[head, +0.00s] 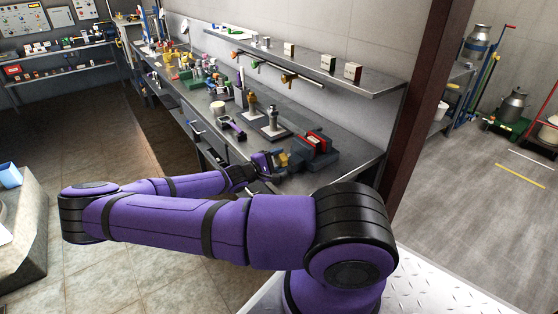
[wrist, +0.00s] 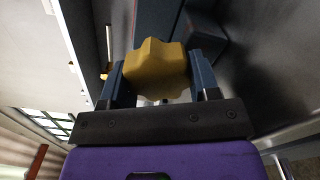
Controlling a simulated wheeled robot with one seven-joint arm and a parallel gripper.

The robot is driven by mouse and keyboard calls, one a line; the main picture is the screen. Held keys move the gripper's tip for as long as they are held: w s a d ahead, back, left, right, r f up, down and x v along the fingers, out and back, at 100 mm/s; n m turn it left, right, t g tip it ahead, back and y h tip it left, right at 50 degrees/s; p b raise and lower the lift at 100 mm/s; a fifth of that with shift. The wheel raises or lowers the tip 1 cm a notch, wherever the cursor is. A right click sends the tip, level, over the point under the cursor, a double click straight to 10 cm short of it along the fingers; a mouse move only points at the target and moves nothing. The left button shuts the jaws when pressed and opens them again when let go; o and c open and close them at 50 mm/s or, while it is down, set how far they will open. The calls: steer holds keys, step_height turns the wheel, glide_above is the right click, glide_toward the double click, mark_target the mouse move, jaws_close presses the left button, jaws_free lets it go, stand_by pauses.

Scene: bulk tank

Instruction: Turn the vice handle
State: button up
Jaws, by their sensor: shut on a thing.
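The vice (head: 314,148) is a dark grey block with a red part between its jaws, standing at the near right end of the workbench. Its handle (head: 282,159) is a small yellow knob on the side facing my arm. In the wrist view the handle (wrist: 155,68) is a mustard-yellow lobed knob. My gripper (head: 268,163) reaches the vice from the left in the head view. In the wrist view my gripper (wrist: 158,75) has one blue-grey finger on each side of the knob and is shut on it. My wrist partly hides the handle in the head view.
Two upright fittings on plates (head: 270,128) stand on the workbench left of the vice. A wall shelf (head: 310,76) with small boxes hangs above. A dark red post (head: 421,110) rises right of the bench. Tiled floor (head: 100,270) lies free at the left.

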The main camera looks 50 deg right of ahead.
steer(key=o, duration=0.9)
steer(key=v, duration=1.1)
steer(key=shift+w, duration=0.1)
